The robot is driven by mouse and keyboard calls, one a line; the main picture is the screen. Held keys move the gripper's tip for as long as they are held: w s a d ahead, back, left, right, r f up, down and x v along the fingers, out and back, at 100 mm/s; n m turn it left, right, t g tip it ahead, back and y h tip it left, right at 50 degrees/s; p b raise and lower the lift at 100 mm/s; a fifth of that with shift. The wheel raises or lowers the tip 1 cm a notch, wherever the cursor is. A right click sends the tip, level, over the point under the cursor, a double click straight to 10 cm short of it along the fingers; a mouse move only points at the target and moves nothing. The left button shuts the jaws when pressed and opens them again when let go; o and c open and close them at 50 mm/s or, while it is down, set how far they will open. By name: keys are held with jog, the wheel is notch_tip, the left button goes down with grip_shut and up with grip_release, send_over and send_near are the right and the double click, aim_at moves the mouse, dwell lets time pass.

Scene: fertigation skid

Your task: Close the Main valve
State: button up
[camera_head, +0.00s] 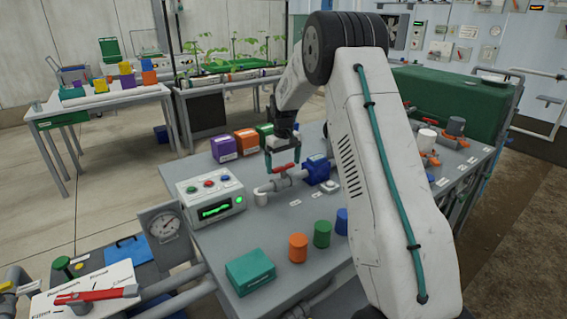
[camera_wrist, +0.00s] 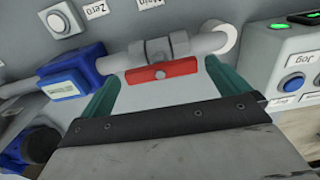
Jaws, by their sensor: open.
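A valve with a red lever (camera_head: 284,168) sits on a light grey pipe (camera_head: 268,187) on the grey bench. In the wrist view the red lever (camera_wrist: 160,73) lies roughly in line with the pipe (camera_wrist: 195,44). My gripper (camera_head: 283,158) is over the lever, pointing down. In the wrist view my gripper (camera_wrist: 163,68) is open, with one teal finger towards each end of the lever. I cannot tell whether either finger touches it. Small printed labels lie on the bench near the pipe, partly cut off in the wrist view.
A blue pipe unit (camera_head: 317,168) is right of the valve. A control box (camera_head: 210,200) with buttons and green display stands left. Orange (camera_head: 298,247) and green (camera_head: 322,233) cylinders and a teal box (camera_head: 250,271) stand in front. Another red lever (camera_head: 95,295) is front left.

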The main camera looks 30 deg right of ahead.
jog(key=c, duration=0.9)
jog(key=shift+m, duration=0.4)
jog(key=m, duration=0.3)
jog(key=shift+m, duration=0.4)
jog(key=m, duration=0.9)
jog(key=shift+m, duration=2.2)
